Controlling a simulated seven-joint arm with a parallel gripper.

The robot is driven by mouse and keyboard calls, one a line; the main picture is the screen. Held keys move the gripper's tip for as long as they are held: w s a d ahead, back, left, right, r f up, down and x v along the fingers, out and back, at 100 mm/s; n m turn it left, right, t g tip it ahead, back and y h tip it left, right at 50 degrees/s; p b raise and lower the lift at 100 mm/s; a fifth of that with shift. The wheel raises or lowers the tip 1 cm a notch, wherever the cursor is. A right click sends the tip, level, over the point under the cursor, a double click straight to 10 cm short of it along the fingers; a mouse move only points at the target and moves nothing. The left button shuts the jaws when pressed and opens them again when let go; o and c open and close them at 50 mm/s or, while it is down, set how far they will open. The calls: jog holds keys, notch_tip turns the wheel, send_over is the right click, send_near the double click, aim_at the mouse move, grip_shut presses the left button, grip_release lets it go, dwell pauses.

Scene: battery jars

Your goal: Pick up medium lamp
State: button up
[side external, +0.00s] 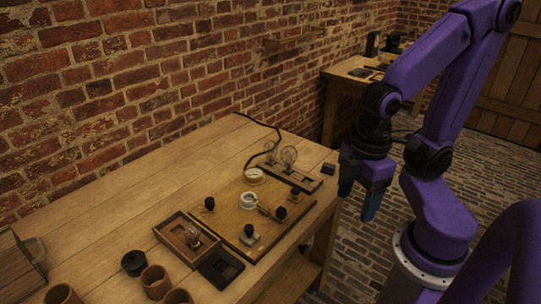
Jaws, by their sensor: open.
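Two clear glass lamps stand on a dark rack (305,182) at the table's far right: a larger one (289,156) and one that looks smaller (270,150) behind and left of it. A third lamp (192,236) sits in a wooden tray (170,233) near the front. I cannot tell for sure which is the medium lamp. My gripper (358,198) is open and empty, pointing down with blue fingers. In the picture it is right of the rack, beside the table's right edge, apart from all lamps.
A wooden board (228,215) with black knobs and white round fittings lies mid-table. A dark tray (221,266), a black pot (134,263) and several brown cups (155,281) are in front. A black cable (262,124) runs at the back. The left-back tabletop is clear.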

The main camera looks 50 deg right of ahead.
jog(key=w+f+n+t+h, duration=0.1)
jog(key=w+f+n+h, duration=0.15)
jog(key=w, duration=0.85)
jog(key=w+f+n+h, duration=0.15)
jog(key=w+h, duration=0.25)
jog(key=w, duration=0.7)
jog(key=n+h, duration=0.6)
jog(key=h, duration=0.1)
send_near(271, 148)
jog(key=x, duration=0.8)
jog(key=w+x, duration=0.1)
jog(key=x, duration=0.3)
jog(key=shift+w+d+f, duration=0.1)
jog(key=shift+f, duration=0.3)
jog(key=shift+t, duration=0.3)
jog(key=shift+c, duration=0.3)
jog(key=c, duration=0.8)
